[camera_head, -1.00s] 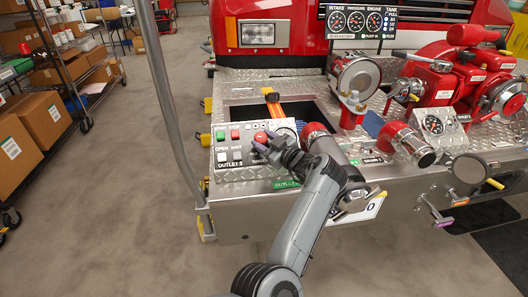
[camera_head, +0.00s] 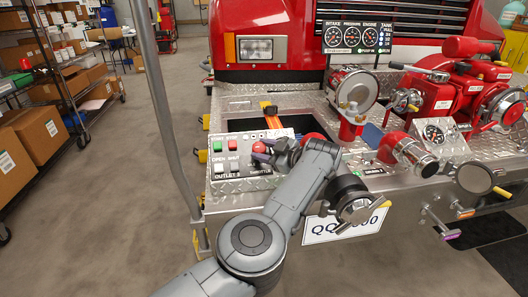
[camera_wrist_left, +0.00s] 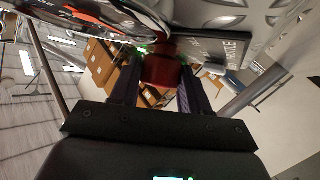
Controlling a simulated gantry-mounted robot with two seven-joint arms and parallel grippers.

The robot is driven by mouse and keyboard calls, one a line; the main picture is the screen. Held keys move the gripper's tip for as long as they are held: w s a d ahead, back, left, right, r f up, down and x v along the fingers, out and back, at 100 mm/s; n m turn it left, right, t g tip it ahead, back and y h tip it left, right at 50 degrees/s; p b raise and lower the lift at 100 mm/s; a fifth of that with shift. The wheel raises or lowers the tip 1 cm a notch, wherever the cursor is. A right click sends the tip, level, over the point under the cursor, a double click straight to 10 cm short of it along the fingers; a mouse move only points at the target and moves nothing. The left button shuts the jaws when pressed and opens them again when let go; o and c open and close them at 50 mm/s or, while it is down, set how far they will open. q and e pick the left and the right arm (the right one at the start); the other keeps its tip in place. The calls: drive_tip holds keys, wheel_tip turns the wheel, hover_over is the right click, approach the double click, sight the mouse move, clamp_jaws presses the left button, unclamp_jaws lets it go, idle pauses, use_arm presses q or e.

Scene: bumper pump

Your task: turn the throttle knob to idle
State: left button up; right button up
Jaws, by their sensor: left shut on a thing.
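The red throttle knob (camera_head: 259,147) is on the white-labelled control panel (camera_head: 236,178) on the bumper, at the panel's right side. My left gripper (camera_head: 263,154) reaches it from the right and is shut on it. In the left wrist view the red knob (camera_wrist_left: 166,70) sits between the two dark fingers of my left gripper (camera_wrist_left: 160,88). My right gripper is not in view.
Green and red buttons (camera_head: 233,144) and two pale buttons sit left of the knob.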

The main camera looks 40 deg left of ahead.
sight(262, 148)
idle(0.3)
use_arm(q)
drive_tip(key=o, duration=0.8)
drive_tip(key=shift+a, duration=0.1)
drive_tip(key=shift+c, duration=0.2)
drive_tip(key=o, duration=0.3)
drive_tip(key=shift+s, duration=0.1)
drive_tip(key=shift+r, duration=0.25)
wheel_tip(262, 148, up, 4)
drive_tip(key=p, duration=0.2)
drive_tip(key=shift+f+p, duration=0.2)
drive_tip(key=shift+p, duration=0.15)
drive_tip(key=d+r+p, duration=0.5)
drive_tip(key=d+r, duration=0.2)
drive_tip(key=d, duration=0.4)
drive_tip(key=shift+d, duration=0.3)
